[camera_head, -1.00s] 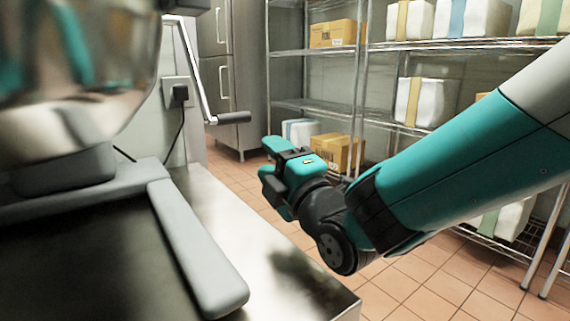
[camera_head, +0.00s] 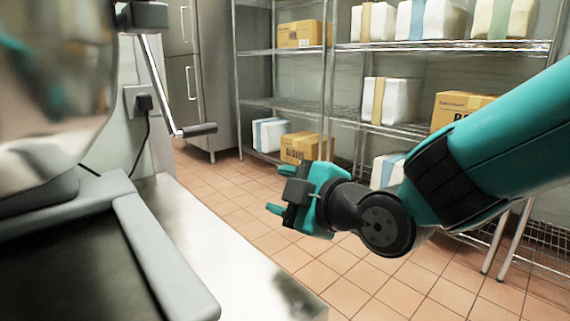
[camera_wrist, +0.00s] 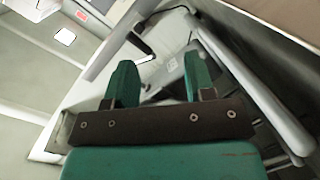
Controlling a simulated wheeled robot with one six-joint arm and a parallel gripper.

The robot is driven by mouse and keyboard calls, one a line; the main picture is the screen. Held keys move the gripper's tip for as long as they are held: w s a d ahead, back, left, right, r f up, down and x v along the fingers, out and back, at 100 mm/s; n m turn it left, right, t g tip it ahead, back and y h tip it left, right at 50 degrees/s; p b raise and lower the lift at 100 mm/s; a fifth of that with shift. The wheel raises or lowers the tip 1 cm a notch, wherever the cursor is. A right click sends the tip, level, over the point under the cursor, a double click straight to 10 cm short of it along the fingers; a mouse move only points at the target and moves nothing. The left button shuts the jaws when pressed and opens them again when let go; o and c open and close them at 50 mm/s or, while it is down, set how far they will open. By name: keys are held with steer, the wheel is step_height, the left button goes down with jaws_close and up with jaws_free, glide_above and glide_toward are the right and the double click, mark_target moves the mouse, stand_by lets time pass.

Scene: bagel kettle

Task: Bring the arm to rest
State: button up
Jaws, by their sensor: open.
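My gripper (camera_head: 277,190) is teal and black and hangs in the air at the end of my arm, right of the steel counter and in front of the shelves. Its two fingers point left and stand apart with nothing between them. In the wrist view the two teal fingers (camera_wrist: 161,88) are spread and empty, with the machine's grey parts and the counter beyond them. My gripper touches nothing that I can see.
A large shiny mixer-like machine (camera_head: 50,110) with grey base arms (camera_head: 165,262) stands on the steel counter (camera_head: 225,255) at left. A crank handle (camera_head: 195,130) juts out near the wall outlet. Wire shelves (camera_head: 290,107) hold boxes and wrapped bundles. Tiled floor (camera_head: 340,265) is clear.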

steer(key=s+d+r+m+g+h+p, duration=0.1)
steer(key=s+d+m+g+h+p, duration=0.25)
steer(key=s+d+m+g, duration=0.4)
steer(key=s+d+r+m+g+h+p, duration=0.1)
steer(key=s+d+m+g+h+p, duration=0.3)
steer(key=s+d, duration=0.6)
steer(key=s+a+r+p, duration=0.1)
steer(key=r+p, duration=1.7)
steer(key=r, duration=0.1)
steer(key=s+r+m+p, duration=0.1)
steer(key=s+r+p, duration=0.1)
steer(key=r+p, duration=1.6)
steer(key=shift+a+r+y+p, duration=0.35)
steer(key=shift+r+y+p, duration=0.1)
steer(key=shift+p, duration=0.1)
steer(key=shift+o, duration=0.4)
steer(key=shift+m, duration=0.25)
